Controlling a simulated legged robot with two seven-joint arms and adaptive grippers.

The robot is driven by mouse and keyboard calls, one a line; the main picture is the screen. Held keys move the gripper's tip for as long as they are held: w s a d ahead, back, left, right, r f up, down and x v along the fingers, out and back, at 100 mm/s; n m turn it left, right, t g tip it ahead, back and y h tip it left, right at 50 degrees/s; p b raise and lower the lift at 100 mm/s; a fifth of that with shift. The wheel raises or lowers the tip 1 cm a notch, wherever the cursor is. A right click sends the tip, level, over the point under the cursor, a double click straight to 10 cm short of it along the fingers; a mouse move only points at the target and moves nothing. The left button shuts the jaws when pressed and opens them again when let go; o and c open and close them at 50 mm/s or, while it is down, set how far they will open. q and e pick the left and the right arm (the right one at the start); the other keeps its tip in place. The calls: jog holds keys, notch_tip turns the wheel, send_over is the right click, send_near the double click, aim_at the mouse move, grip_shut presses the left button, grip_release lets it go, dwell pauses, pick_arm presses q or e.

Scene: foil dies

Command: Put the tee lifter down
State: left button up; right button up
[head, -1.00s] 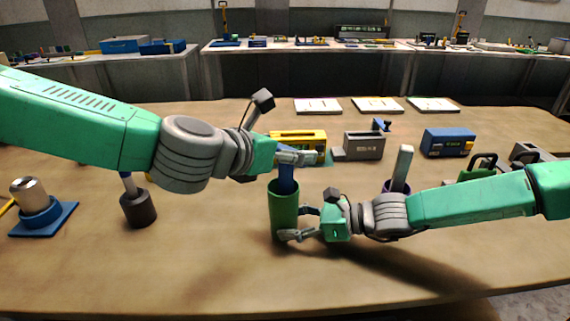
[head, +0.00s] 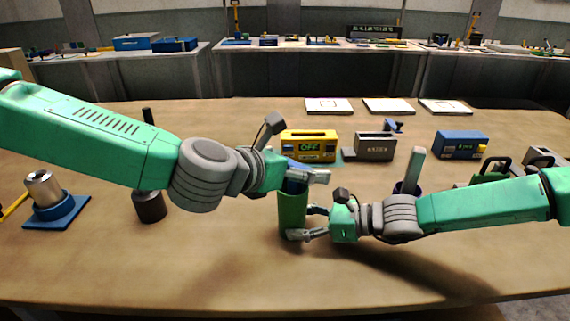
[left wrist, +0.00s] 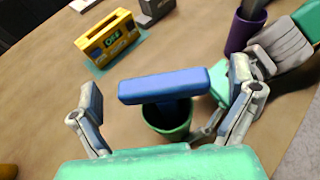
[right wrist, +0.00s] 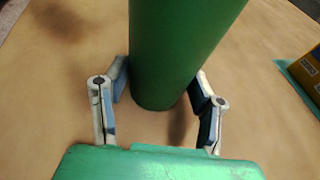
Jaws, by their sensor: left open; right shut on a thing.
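The tee lifter shows in the left wrist view as a blue crossbar (left wrist: 165,86) above the mouth of a green cylindrical holder (left wrist: 168,125). Its lower part is hidden inside the holder. In the head view the blue lifter (head: 294,186) is mostly covered by my left gripper (head: 303,178). That gripper is open, its fingers standing apart on either side of the crossbar. My right gripper (head: 306,222) is shut on the green holder (head: 290,213) from the right side, low on its wall. The holder stands upright on the table, and it fills the right wrist view (right wrist: 178,50).
A yellow box reading OFF (head: 308,146) and a grey slotted box (head: 375,146) stand behind. A purple cup with a grey-green bar (head: 414,170) is behind my right arm. A dark cylinder (head: 150,206) and a blue stand (head: 56,212) are at left. The front table is clear.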

pick_arm(q)
jog(key=v, duration=1.2)
pick_arm(e)
jog(key=o, duration=0.9)
